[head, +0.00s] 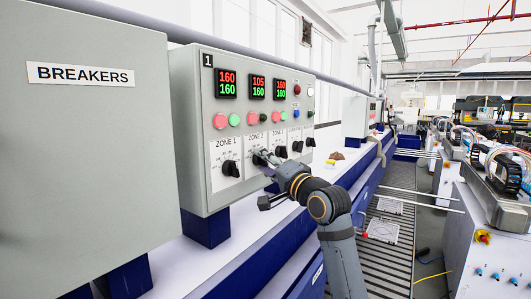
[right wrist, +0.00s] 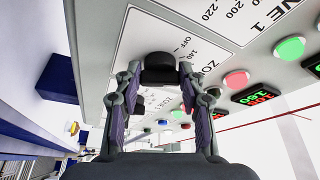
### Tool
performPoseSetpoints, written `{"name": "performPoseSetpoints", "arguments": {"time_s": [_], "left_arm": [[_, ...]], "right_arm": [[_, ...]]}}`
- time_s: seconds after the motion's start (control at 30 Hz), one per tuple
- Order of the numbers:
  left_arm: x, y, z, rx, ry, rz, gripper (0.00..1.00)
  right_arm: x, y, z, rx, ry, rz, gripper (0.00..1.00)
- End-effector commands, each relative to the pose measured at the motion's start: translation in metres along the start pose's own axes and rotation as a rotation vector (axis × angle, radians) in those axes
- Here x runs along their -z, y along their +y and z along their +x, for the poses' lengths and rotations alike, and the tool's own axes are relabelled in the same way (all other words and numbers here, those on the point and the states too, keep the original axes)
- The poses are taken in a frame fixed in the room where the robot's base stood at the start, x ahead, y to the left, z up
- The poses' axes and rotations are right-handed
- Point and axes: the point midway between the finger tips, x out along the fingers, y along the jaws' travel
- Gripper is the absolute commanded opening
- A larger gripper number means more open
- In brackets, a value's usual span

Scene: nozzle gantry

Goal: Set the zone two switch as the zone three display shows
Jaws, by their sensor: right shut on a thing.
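The grey control panel marked 1 (head: 190,120) carries three two-line displays. The zone one display (head: 226,84) reads red 160 over green 160. The zone two display (head: 257,87) reads red 105 over green 160. The zone three display (head: 280,89) appears to read 160 over 160. My right gripper (head: 261,160) is at the zone two plate and covers its switch in the head view. In the right wrist view the black zone two switch (right wrist: 158,69) sits between its fingertips, which are shut on it; its pointer direction is unclear. My left gripper is out of view.
The zone one switch (head: 231,168) is left of my right gripper; other black switches (head: 297,146) are close on its right. Round red and green buttons (head: 221,121) sit above the plates. The breakers box (head: 90,150) stands at the left. An aisle (head: 395,225) runs along the right.

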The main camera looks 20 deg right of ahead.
Motion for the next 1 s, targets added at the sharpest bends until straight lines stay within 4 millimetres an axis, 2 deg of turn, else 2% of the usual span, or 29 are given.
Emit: {"name": "performPoseSetpoints", "arguments": {"time_s": [0.03,0.3,0.9,0.93,1.0], "left_arm": [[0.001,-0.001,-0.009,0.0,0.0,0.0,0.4],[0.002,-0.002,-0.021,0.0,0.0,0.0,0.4],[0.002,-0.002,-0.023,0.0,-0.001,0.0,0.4],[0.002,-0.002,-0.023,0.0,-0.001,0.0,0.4],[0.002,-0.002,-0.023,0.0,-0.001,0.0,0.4]], "right_arm": [[0.001,-0.004,0.001,-0.011,-0.001,0.025,0.08],[0.0,-0.003,0.001,-0.051,-0.001,0.123,0.08],[-0.001,-0.001,0.0,-0.064,-0.002,0.153,0.08],[-0.001,-0.001,0.0,-0.064,-0.002,0.153,0.44],[-0.001,-0.001,0.0,-0.063,-0.002,0.153,0.53]]}}
